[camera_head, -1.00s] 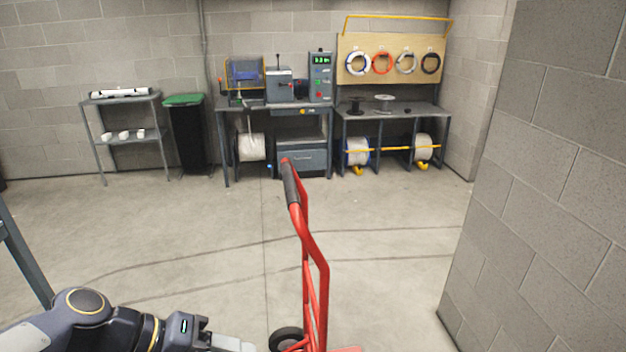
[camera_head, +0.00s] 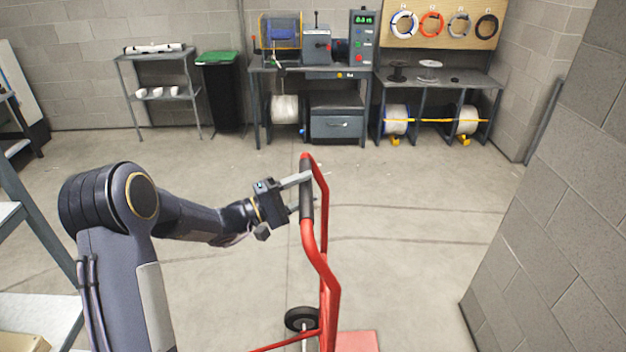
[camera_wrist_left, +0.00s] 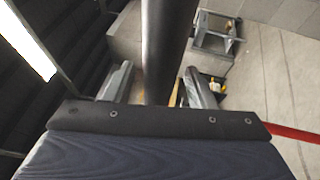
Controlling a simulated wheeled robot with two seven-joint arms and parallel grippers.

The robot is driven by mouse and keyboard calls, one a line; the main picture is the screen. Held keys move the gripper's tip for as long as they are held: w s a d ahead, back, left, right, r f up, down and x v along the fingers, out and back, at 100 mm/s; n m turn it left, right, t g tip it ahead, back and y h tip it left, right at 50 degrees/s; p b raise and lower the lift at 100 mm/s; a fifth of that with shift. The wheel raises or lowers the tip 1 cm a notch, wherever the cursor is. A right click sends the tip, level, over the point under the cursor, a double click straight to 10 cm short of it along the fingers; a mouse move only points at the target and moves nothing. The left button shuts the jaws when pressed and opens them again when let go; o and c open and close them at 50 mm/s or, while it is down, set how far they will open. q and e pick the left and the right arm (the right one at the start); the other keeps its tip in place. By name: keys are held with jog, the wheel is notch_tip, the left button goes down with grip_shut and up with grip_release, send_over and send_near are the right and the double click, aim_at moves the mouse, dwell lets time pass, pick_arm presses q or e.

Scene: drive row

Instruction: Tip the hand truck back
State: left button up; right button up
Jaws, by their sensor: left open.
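The red hand truck (camera_head: 321,264) stands in front of me, with a dark grip (camera_head: 306,200) on its upper handle, a black wheel (camera_head: 302,319) and a red toe plate (camera_head: 358,341) low down. My left gripper (camera_head: 304,192) is at the dark grip, its fingers open and reaching to either side of it. In the left wrist view the dark grip (camera_wrist_left: 166,50) runs between the two spread fingers (camera_wrist_left: 160,85); whether either finger touches it I cannot tell. My right gripper is not in view.
A block wall (camera_head: 550,230) stands close on the right. A grey shelf unit (camera_head: 30,225) is near on the left. A workbench (camera_head: 315,72), a green-lidded bin (camera_head: 220,95) and a spool table (camera_head: 440,85) line the back. The floor between is clear.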

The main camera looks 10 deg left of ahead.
pick_arm(q)
jog(key=shift+x, duration=1.1)
grip_shut()
